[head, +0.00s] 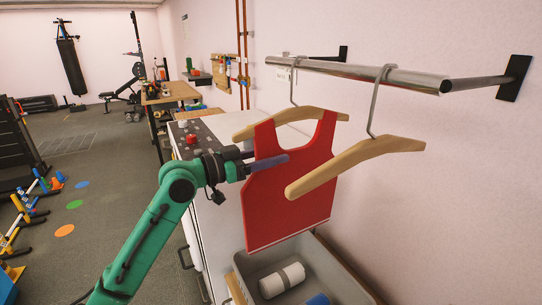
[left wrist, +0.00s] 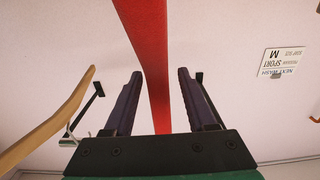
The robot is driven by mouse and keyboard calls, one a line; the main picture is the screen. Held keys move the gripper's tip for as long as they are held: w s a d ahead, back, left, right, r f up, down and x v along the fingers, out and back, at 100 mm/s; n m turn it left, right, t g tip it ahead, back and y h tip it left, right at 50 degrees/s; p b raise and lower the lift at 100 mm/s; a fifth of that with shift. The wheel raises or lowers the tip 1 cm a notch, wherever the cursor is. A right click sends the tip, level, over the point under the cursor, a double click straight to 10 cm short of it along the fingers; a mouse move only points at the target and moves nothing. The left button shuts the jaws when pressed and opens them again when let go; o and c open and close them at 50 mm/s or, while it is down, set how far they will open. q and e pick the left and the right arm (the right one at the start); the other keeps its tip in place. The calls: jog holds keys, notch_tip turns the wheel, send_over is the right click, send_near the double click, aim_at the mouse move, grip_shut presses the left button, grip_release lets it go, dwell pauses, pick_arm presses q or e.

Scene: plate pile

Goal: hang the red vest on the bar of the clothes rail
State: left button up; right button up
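The red vest (head: 290,195) hangs upright below the far end of the clothes rail's bar (head: 360,72). Its straps overlap the far wooden hanger (head: 293,114), whose hook reaches up to the bar; I cannot tell if they rest on it. My left gripper (head: 270,158) is open around the vest's left edge, one finger in front and one behind. In the left wrist view the vest (left wrist: 155,70) is a red strip between the fingers (left wrist: 160,85), with a gap on each side. The near wooden hanger (head: 352,164) hangs empty. My right gripper is out of view.
A grey bin (head: 340,278) with a rolled white towel (head: 282,280) stands below the vest. A white cabinet (head: 213,235) is beside it. A label (left wrist: 281,62) is on the wall. Open floor lies at the left.

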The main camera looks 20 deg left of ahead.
pick_arm(q)
jog(key=shift+s+a+f, duration=0.1)
jog(key=b+v, duration=0.6)
jog(key=v, duration=0.8)
jog(key=shift+s, duration=0.2)
